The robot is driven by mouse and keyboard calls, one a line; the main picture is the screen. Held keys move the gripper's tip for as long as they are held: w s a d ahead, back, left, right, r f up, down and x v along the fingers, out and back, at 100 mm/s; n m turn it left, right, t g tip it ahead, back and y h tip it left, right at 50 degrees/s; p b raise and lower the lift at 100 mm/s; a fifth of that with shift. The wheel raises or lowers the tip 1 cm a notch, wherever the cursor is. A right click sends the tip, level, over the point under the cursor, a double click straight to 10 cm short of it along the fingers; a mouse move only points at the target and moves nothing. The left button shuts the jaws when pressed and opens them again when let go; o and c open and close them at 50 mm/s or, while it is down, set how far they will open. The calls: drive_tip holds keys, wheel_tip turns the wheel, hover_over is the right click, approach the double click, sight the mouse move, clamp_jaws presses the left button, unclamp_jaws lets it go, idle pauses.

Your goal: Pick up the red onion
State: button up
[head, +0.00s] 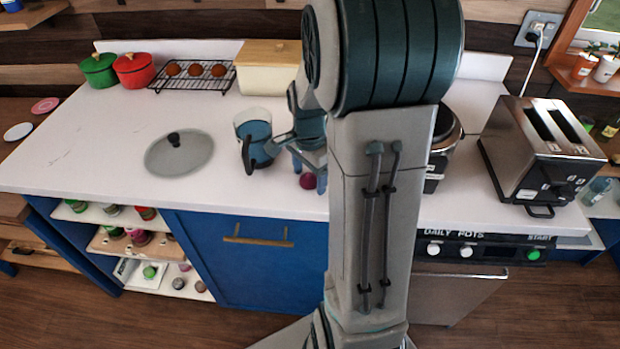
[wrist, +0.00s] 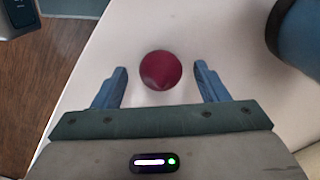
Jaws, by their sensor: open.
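The red onion (wrist: 160,70) is a round, dark red ball on the white countertop. In the wrist view it lies just ahead of my gripper (wrist: 162,82), centred between the two blue fingertips, with a gap on each side. My gripper is open and holds nothing. In the head view the red onion (head: 308,181) shows small near the counter's front edge, beside my arm. My gripper (head: 308,160) is just above and around it there, partly hidden by my arm.
A blue pitcher (head: 256,140) stands just left of my gripper, with a glass lid (head: 180,153) farther left. A toaster (head: 540,150) stands at the right. A dark cooker (head: 444,145) is partly hidden behind my arm. The counter's front edge (head: 250,209) is close to the onion.

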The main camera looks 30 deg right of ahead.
drive_tip(key=shift+f, duration=0.25)
drive_tip(key=c, duration=1.1)
drive_tip(key=shift+r, duration=0.1)
